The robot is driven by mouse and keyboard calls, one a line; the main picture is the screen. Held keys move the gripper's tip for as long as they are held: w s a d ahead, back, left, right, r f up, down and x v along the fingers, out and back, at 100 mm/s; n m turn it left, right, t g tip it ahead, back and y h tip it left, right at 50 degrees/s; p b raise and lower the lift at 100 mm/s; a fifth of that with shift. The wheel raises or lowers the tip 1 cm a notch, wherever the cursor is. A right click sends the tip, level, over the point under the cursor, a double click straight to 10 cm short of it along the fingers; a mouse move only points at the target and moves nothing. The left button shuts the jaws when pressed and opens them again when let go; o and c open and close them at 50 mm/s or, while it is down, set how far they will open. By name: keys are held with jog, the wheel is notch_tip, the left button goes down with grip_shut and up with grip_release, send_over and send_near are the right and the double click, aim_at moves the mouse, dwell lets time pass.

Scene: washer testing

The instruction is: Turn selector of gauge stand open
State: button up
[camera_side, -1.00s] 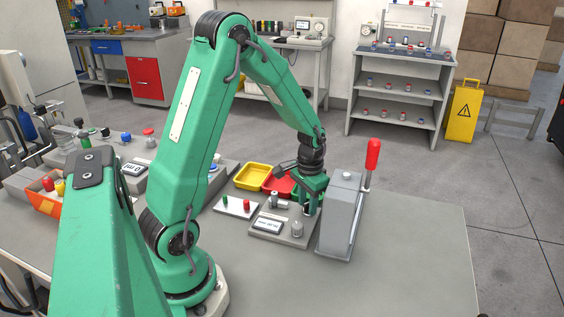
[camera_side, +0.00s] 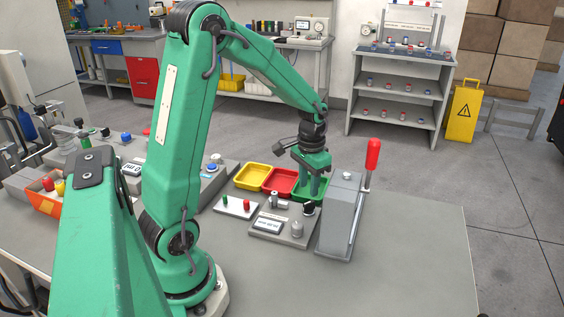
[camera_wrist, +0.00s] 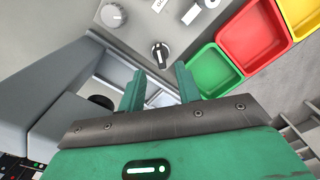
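The gauge stand (camera_side: 268,238) is a flat grey panel on the table, with a white display, a grey knob (camera_side: 297,228) and a black selector (camera_side: 309,208). In the wrist view the selector (camera_wrist: 160,56) is a round black knob with a pale bar running nearly up and down the picture. The grey knob (camera_wrist: 112,15) is left of it. My gripper (camera_side: 314,193) is just above the selector, apart from it. In the wrist view my gripper (camera_wrist: 159,75) has its two green fingers spread with nothing between them; the selector shows just past the fingertips.
A grey lever box (camera_side: 338,225) with a red handle (camera_side: 373,154) stands close to the right of the stand. Yellow (camera_side: 250,184), red (camera_side: 274,190) and green (camera_side: 298,199) trays lie behind it. The table's right front is clear.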

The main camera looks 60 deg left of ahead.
jog(key=shift+r, duration=0.7)
notch_tip(320, 180, up, 5)
send_over(307, 203)
notch_tip(307, 203, down, 4)
jog(key=shift+f, duration=0.55)
jog(key=shift+f, duration=3.9)
